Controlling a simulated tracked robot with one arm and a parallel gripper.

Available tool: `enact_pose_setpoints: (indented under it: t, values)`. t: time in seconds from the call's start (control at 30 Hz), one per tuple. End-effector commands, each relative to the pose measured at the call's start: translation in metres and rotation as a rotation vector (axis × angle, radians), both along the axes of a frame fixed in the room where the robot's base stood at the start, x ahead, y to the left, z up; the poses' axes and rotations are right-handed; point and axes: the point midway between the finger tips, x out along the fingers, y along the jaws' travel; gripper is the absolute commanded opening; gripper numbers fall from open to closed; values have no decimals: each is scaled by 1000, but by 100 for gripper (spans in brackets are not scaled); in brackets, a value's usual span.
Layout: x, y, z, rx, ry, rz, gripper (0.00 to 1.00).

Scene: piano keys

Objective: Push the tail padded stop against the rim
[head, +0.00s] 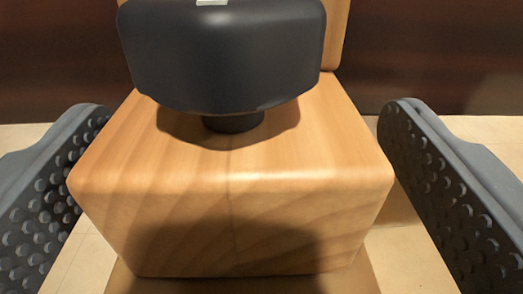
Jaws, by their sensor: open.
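A dark grey rounded pad (222,55) on a short stem stands at the top centre; it appears to be the padded stop. Its stem meets the top of a light wooden block (236,235), and its shadow falls on the wood. My gripper (248,108) is open, with one dark studded finger at the left and one at the right. The fingers stand on either side of the block, and I see a gap on the right; on the left, the finger overlaps the block's edge closely. No rim can be clearly identified.
A dark reddish-brown wall or panel (440,55) runs across the back. Another upright wooden piece (336,35) rises behind the pad. A pale tan surface (490,130) lies around the block.

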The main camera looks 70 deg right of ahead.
Motion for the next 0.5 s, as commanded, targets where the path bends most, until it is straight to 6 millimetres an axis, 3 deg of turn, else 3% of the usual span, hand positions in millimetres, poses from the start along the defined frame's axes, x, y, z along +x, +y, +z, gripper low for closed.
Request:
enact_pose_setpoints:
  t: [0.17,0.5]
  values:
    - [-9,22,1,0,2,4,85]
    - [-39,86,0,1,4,4,85]
